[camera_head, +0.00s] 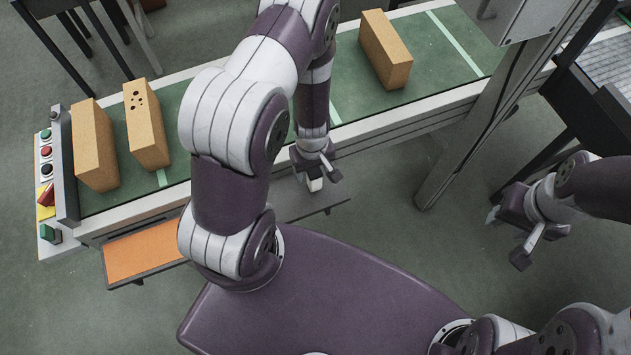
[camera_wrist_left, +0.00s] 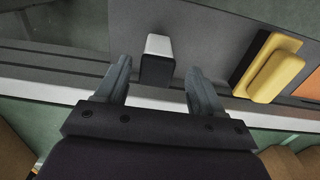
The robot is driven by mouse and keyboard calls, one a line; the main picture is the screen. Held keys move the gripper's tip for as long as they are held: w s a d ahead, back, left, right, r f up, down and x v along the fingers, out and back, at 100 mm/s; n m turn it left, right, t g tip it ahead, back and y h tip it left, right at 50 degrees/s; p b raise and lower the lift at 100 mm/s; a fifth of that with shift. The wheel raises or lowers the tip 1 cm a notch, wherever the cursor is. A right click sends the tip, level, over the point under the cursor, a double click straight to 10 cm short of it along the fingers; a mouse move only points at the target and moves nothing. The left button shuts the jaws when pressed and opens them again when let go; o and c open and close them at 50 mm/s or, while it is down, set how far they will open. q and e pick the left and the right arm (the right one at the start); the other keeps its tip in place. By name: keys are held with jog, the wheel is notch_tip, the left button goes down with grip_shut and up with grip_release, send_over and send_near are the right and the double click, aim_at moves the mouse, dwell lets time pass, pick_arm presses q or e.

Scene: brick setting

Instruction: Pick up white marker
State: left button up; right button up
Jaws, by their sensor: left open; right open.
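A short block-like piece, white at one end and black at the other, is the likely white marker (camera_wrist_left: 158,46); it lies on the grey ledge in the left wrist view. A small white part of it (camera_head: 315,184) shows below my left gripper (camera_head: 317,172) in the head view. In the left wrist view my left gripper (camera_wrist_left: 160,70) is open, with its fingers on either side of the marker's black end. I cannot tell whether they touch it. My right gripper (camera_head: 507,238) is open and empty over the floor at the right.
A yellow piece (camera_wrist_left: 268,68) lies on the ledge right of the marker, near an orange panel (camera_head: 146,253). Behind is a green conveyor (camera_head: 350,112) with brown bricks (camera_head: 386,50). A control box (camera_head: 52,190) with buttons stands at its left end. A grey post (camera_head: 482,125) stands between my grippers.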

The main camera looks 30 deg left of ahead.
pick_arm(q)
jog(key=f, duration=0.4)
jog(key=shift+w+d+f, duration=0.2)
jog(key=shift+d+f, duration=0.05)
jog(key=shift+s+a+f+b, duration=0.2)
jog(key=shift+f+b, duration=0.1)
jog(key=shift+f, duration=0.15)
jog(key=shift+w+d, duration=0.15)
jog(key=shift+c, duration=0.6)
jog(key=c, duration=0.9)
jog(key=shift+c, duration=0.2)
